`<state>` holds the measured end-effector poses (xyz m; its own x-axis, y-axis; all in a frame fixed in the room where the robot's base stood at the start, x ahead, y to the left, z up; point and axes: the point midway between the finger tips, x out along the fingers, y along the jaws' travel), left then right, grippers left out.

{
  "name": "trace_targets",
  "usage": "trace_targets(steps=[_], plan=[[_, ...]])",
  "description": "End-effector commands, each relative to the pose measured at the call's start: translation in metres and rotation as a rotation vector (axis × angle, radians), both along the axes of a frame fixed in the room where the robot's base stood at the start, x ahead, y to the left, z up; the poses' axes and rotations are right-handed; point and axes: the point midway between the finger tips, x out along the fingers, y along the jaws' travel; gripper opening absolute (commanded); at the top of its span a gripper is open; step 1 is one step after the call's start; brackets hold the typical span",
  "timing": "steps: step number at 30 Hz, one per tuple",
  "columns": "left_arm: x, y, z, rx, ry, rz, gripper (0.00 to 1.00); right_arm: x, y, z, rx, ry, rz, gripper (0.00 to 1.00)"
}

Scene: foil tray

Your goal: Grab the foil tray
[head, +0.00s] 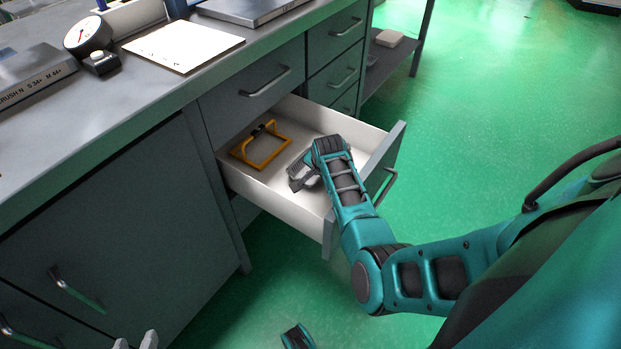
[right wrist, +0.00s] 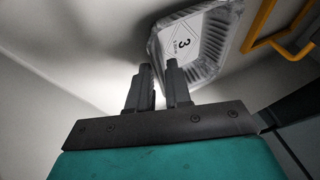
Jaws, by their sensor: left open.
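The foil tray (right wrist: 212,42) is silver with crimped walls and a white label marked 3. It lies in the open drawer (head: 242,184). In the head view only a grey part of it (head: 300,174) shows beside my right arm. In the right wrist view my right gripper (right wrist: 158,66) has its two fingers a little apart, with the tray's near edge at their tips. I cannot tell whether they touch it. In the head view my arm hides the right fingers. My left gripper (head: 137,342) is open and empty at the bottom edge, far from the tray.
A yellow-orange frame-shaped object (head: 262,150) lies in the drawer near the tray; it also shows in the right wrist view (right wrist: 262,28).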

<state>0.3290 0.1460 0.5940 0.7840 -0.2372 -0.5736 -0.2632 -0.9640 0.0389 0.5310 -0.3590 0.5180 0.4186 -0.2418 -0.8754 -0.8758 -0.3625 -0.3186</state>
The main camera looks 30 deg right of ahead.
Motion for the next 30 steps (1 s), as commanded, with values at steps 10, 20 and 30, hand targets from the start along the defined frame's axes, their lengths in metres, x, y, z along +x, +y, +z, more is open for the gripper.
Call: trace_targets(steps=[10, 20, 30], plan=[[0.007, -0.011, 0.009, -0.026, -0.021, -0.009, 0.43, 0.004, -0.002, -0.007, 0.000, 0.002, 0.001, 0.18], [0.007, -0.010, 0.007, -0.024, -0.021, -0.009, 0.43, 0.003, -0.002, -0.008, 0.001, 0.001, 0.000, 0.00], [0.007, -0.008, 0.007, -0.018, -0.022, -0.005, 0.43, 0.003, -0.002, -0.008, 0.001, 0.003, 0.001, 0.00]])
